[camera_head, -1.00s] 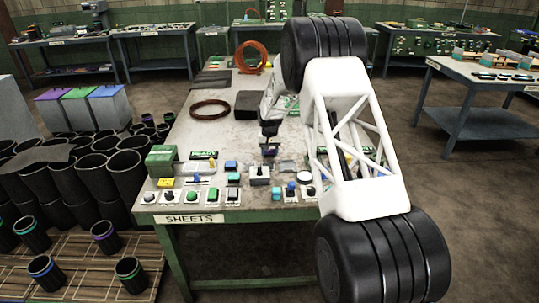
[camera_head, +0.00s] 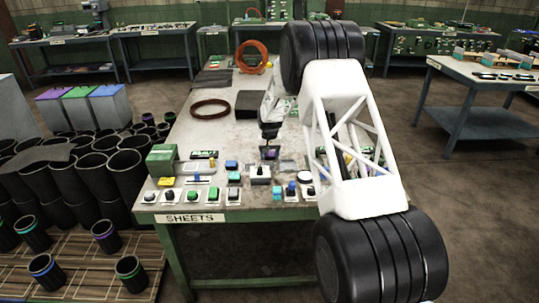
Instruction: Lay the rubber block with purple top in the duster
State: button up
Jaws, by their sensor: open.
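My gripper (camera_head: 269,146) points down over the front middle of the table, small in view. It is open. A small dark block with a purple top (camera_head: 270,154) shows right below the fingers; whether they touch it, I cannot tell. I cannot tell for certain which thing is the duster. A pale, shallow tray-like thing (camera_head: 289,166) lies just right of and in front of the block, partly near my arm.
The table (camera_head: 215,130) holds rows of switches and buttons along its front edge, a green box (camera_head: 162,158), a dark ring (camera_head: 210,108) and an orange coil (camera_head: 252,57). Black sleeves (camera_head: 95,175) and bins with purple, green and blue lids (camera_head: 75,94) stand at left.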

aim_at(270, 155)
jog(key=shift+d, duration=0.25)
jog(key=shift+r, duration=0.6)
notch_tip(270, 155, up, 11)
jog(key=shift+a, duration=0.15)
dwell(0.6)
jog(key=shift+r, duration=0.15)
